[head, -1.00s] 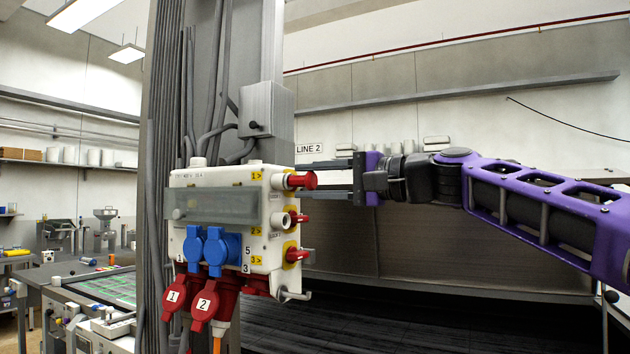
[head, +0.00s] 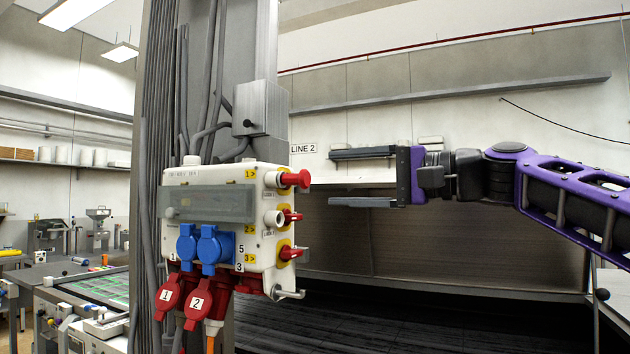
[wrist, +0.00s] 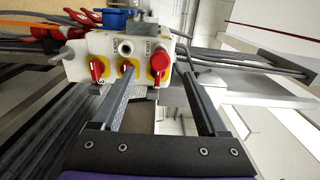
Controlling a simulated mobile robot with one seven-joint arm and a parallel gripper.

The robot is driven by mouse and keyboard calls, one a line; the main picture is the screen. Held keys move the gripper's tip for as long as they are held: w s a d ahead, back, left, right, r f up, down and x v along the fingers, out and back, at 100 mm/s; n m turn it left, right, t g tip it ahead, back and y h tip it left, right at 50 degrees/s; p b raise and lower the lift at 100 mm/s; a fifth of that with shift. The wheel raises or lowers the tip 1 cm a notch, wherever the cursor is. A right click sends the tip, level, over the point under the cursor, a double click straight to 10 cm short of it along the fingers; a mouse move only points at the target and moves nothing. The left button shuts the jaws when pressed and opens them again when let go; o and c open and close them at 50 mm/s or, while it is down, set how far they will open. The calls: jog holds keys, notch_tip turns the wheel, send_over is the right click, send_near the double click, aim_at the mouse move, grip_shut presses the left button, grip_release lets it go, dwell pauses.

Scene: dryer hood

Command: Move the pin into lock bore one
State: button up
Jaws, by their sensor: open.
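The pin (head: 296,180) has a red flanged head and stands out level from the uppermost white boss on the right side of the white switch box (head: 210,240), beside the yellow "1" label. That boss appears to be lock bore one. How deep the pin sits cannot be told. In the wrist view the pin's round red head (wrist: 160,60) faces me. The boss below, lock bore two (head: 272,218), is empty; its dark hole (wrist: 125,48) shows in the wrist view. My gripper (head: 331,178) is open and empty, to the right of the pin and apart from it.
Red rotary switches (head: 291,216) (head: 290,253) on yellow plates stick out below the pin. Blue sockets (head: 208,245) and red plugs (head: 198,304) are on the box's front. A grey column (head: 205,100) with cables stands behind. A dark hood opening (head: 450,235) lies behind my gripper.

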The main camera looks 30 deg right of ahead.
jog(key=v, duration=1)
jog(key=shift+w, duration=0.1)
jog(key=s+a+f+n+g+h, duration=0.2)
jog(key=a+f+n+g+h, duration=0.35)
jog(key=a+f, duration=1.25)
jog(key=s+a+f+n+g+h, duration=0.1)
jog(key=s+f+n+h, duration=0.1)
jog(key=f, duration=0.8)
jog(key=s+a+f+n+g+h, duration=0.2)
jog(key=f+n+h, duration=0.1)
jog(key=f, duration=0.8)
jog(key=shift+s+a, duration=0.15)
jog(key=shift+s, duration=0.2)
jog(key=shift+r+h, duration=0.1)
jog(key=shift+h, duration=0.15)
